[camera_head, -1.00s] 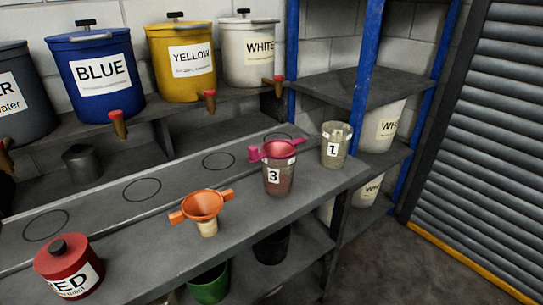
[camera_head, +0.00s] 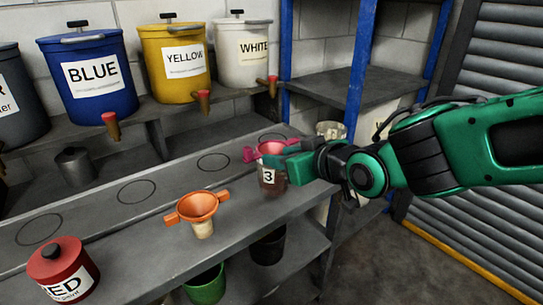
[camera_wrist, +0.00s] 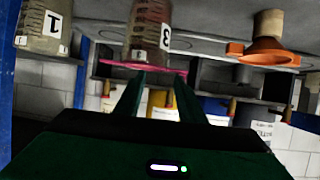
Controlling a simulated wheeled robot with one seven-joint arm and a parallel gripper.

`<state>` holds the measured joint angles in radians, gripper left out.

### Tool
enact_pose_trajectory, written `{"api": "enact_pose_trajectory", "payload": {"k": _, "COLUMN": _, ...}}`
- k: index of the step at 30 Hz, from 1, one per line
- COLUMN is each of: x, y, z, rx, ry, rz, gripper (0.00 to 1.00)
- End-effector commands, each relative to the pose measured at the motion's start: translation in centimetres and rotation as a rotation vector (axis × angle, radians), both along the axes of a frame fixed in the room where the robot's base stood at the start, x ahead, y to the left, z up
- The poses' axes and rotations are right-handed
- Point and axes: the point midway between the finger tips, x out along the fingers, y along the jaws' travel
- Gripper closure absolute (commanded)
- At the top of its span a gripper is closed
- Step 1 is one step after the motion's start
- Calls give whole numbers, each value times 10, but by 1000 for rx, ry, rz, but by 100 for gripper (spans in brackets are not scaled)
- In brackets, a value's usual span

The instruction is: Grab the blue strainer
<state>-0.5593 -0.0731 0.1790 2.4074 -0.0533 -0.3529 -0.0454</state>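No blue strainer shows in these frames. A pink strainer (camera_head: 268,148) sits in the top of the cup labelled 3 (camera_head: 268,182) on the bench. An orange strainer (camera_head: 197,207) sits on a small pale cup nearer the front. My gripper (camera_head: 287,160) reaches in from the right, close to the pink strainer and partly covering it. In the upside-down wrist view my two fingers (camera_wrist: 158,78) are apart, with the rim of the pink strainer (camera_wrist: 145,65) just beyond their tips. I cannot tell whether they touch. The orange strainer (camera_wrist: 265,56) is off to the side.
The cup labelled 1 (camera_wrist: 45,25) stands beside cup 3, mostly behind my arm in the head view. Blue (camera_head: 93,80), yellow (camera_head: 178,65) and white (camera_head: 243,55) paint buckets line the back shelf. A red pot (camera_head: 63,270) is at front left. A blue post stands behind my gripper.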

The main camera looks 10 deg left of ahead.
Motion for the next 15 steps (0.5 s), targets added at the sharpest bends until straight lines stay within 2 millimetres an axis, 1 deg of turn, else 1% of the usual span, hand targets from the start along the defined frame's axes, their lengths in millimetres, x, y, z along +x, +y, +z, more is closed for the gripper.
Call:
{"api": "enact_pose_trajectory", "payload": {"k": 1, "x": -9, "y": 18, "z": 3, "rx": 22, "ry": -16, "rz": 34, "gripper": 64}}
{"api": "enact_pose_trajectory", "payload": {"k": 3, "x": -15, "y": 32, "z": 8, "rx": 46, "ry": -33, "rz": 59, "gripper": 64}}
{"api": "enact_pose_trajectory", "payload": {"k": 5, "x": -16, "y": 41, "z": 9, "rx": 56, "ry": -38, "rz": 71, "gripper": 64}}
{"api": "enact_pose_trajectory", "payload": {"k": 15, "x": 8, "y": 71, "z": -4, "rx": 59, "ry": -40, "rz": 73, "gripper": 64}}
